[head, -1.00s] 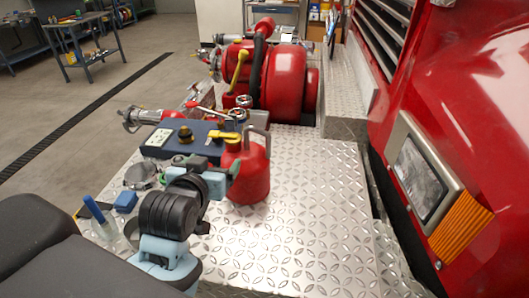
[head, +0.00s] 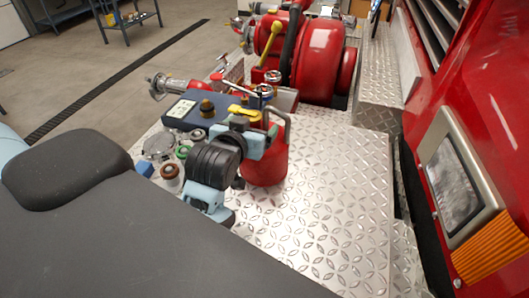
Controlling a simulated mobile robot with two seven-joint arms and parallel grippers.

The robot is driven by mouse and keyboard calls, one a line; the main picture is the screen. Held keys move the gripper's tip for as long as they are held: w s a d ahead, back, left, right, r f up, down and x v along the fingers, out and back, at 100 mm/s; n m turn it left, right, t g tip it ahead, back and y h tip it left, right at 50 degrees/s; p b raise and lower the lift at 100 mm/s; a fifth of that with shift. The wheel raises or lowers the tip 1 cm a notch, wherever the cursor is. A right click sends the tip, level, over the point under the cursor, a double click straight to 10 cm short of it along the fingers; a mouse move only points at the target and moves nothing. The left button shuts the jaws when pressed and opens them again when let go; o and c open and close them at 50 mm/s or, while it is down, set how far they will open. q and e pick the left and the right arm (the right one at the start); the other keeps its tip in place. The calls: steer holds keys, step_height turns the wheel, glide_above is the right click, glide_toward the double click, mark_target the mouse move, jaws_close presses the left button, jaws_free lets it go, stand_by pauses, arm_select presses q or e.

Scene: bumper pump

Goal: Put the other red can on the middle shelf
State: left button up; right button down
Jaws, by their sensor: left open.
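A red can (head: 268,168) with a grey handle stands upright on the silver tread-plate deck (head: 325,200). My left gripper (head: 266,137) is at the can's upper left, in front of its top and handle. It is open. The gripper and wrist hide part of the can's left side, and I cannot tell whether the fingers touch it. My right gripper is not in view. No shelf that is clearly the middle shelf shows.
A large red pump (head: 315,58) stands behind the can. A dark blue box (head: 190,110) with a yellow lever and caps lies left of it. Small round fittings (head: 171,172) are nearer. The red truck body (head: 480,110) bounds the right. The deck right of the can is clear.

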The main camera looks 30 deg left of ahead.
mark_target(259, 117)
arm_select(q)
steer(key=shift+x, duration=2.55)
steer(key=shift+c, duration=0.5)
